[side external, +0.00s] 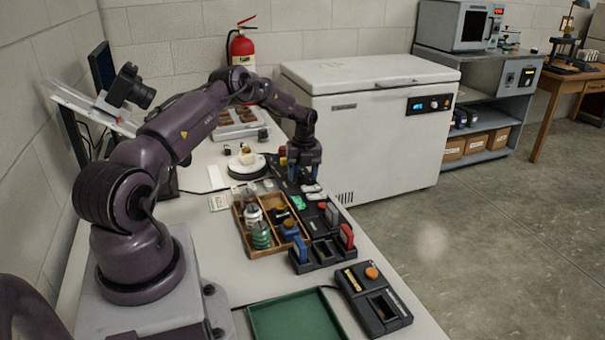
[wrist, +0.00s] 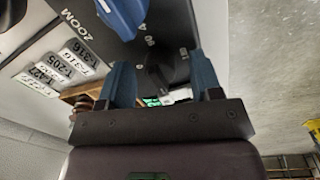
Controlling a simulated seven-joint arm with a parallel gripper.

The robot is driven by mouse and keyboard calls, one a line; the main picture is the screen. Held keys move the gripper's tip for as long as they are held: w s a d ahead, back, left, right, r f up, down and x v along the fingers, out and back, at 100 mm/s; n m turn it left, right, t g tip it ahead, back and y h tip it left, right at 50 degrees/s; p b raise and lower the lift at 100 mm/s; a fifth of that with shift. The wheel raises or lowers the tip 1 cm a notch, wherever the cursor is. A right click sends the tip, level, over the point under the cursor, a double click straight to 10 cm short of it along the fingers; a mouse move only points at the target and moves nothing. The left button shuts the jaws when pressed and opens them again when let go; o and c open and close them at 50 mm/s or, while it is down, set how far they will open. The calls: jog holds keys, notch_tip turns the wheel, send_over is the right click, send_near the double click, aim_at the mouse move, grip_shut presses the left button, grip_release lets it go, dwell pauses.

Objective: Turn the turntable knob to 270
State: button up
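My gripper (side external: 303,178) points down over the panel at the far end of the table. In the wrist view its two blue fingers (wrist: 163,85) are apart, with the knob seen between them. I cannot tell whether they touch it. In the side view the gripper hides the knob.
A blue part (wrist: 125,15) stands beside the knob, near the word ZOOM. White number tags (wrist: 60,66) lie left of the panel. A wooden tray (side external: 273,250) of jars, a black rack (side external: 322,256), a green tray (side external: 292,318) and a button box (side external: 374,300) stand nearer. A white freezer (side external: 372,130) is behind.

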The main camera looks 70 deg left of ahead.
notch_tip(320, 180, up, 13)
jog(key=shift+w, duration=0.35)
dwell(0.3)
jog(key=shift+f, duration=0.1)
